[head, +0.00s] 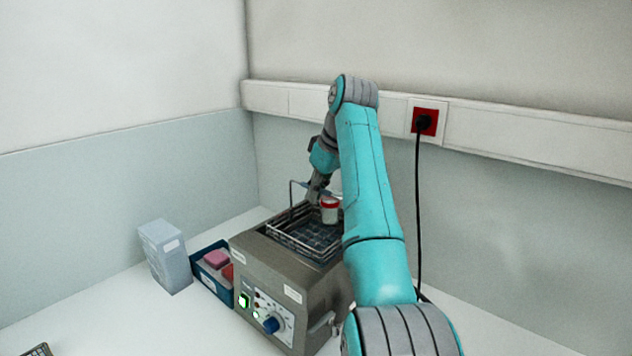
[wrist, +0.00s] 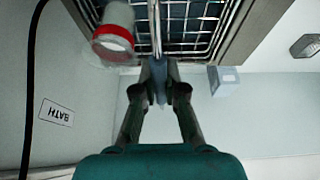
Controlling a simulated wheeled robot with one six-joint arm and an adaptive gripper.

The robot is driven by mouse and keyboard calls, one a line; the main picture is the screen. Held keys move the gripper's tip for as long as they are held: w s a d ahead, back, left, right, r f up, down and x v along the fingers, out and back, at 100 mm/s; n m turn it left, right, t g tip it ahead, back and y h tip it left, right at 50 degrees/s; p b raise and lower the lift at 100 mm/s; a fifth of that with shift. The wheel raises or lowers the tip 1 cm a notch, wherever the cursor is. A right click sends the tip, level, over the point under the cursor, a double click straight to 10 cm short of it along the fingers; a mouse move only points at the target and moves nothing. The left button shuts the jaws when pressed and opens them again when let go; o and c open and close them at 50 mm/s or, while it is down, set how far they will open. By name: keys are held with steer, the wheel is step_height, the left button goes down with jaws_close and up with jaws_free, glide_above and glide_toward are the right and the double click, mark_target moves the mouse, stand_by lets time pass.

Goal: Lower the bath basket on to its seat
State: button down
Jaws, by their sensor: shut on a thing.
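The wire bath basket (head: 283,241) is at the open top of the steel water bath (head: 262,266). Its rim shows around the level of the bath's top edge, and I cannot tell whether it touches its seat. My gripper (head: 314,196) is above the basket, partly hidden by my arm. In the wrist view my gripper (wrist: 158,78) is shut on the basket's blue-grey handle, with the basket's wires (wrist: 203,22) beyond it. A clear jar with a red lid (head: 329,212) appears upright at the basket; it also shows in the wrist view (wrist: 113,42).
A blue tray (head: 208,279) with pink and red items stands left of the bath. A pale grey box (head: 164,258) is farther left. A black cable hangs from a red wall socket (head: 425,121) at the right. The front left counter is mostly clear.

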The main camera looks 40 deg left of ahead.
mark_target(317, 230)
steer(key=shift+f, duration=5.05)
steer(key=shift+f, duration=0.5)
steer(key=c, duration=0.7)
jaws_free()
steer(key=shift+r, duration=0.1)
steer(key=shift+r, duration=1.4)
steer(key=shift+r, duration=0.1)
steer(key=shift+r, duration=1.4)
